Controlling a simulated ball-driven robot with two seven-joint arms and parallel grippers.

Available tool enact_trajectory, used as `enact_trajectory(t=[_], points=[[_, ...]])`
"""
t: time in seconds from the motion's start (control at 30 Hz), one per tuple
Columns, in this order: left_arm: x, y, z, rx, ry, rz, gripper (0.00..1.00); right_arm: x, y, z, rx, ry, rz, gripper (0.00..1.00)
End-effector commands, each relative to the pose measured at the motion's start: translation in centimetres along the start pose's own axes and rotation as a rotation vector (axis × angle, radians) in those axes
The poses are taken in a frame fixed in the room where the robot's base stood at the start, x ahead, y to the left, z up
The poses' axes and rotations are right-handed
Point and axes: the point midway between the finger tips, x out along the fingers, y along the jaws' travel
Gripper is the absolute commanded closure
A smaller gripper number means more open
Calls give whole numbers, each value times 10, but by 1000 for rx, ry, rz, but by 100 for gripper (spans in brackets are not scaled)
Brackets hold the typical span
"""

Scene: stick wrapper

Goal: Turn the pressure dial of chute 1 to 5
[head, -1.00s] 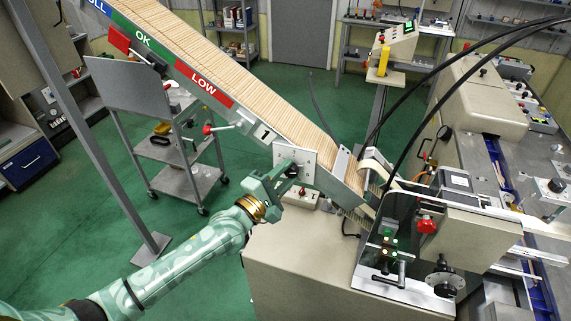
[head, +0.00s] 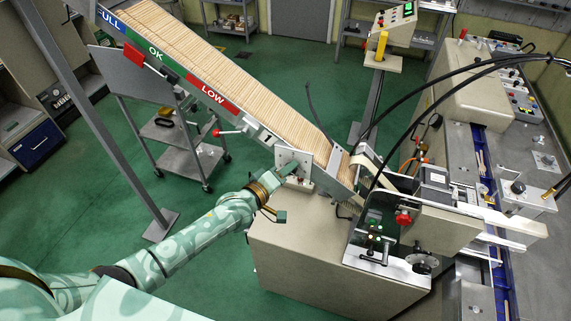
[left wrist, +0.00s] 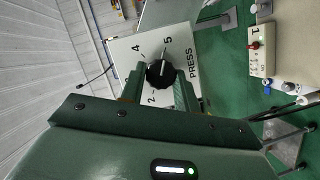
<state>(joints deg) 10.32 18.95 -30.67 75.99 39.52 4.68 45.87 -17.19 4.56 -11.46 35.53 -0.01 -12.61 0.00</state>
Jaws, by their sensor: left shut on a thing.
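The pressure dial (left wrist: 160,73) is a round black knob on a white plate (left wrist: 126,48) with the numbers 2, 4 and 5 and the word PRESS. Its white pointer mark faces the side between 4 and 5, closer to 5. In the head view the plate (head: 303,157) sits on the side of chute 1 (head: 225,107), just below the label 1. My left gripper (left wrist: 160,86) is shut on the knob, one green finger on each side. In the head view the left gripper (head: 284,176) hides the knob. My right gripper is not in view.
A small box with a red switch (left wrist: 256,50) is beside the dial plate. The beige machine housing (head: 310,250) stands below the chute. A grey cart (head: 185,155) stands behind my left arm. A grey post (head: 100,130) rises at the left.

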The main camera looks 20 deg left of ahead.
Motion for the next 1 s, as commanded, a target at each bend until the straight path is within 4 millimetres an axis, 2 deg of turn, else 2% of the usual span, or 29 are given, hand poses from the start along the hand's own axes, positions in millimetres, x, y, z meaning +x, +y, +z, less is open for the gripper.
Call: enact_trajectory(t=[0.2, 0.67, 0.7, 0.77, 1.0], points=[[-1, 0, 2, 47, -4, -23, 91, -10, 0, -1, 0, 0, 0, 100], [-1, -2, 3, 59, -5, -29, 91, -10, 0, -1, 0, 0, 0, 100], [-1, -2, 3, 59, -5, -30, 63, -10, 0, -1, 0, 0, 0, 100], [-1, -2, 3, 59, -5, -29, 47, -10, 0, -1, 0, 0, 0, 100], [0, -1, 1, 58, -2, -27, 47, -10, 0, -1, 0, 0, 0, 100]])
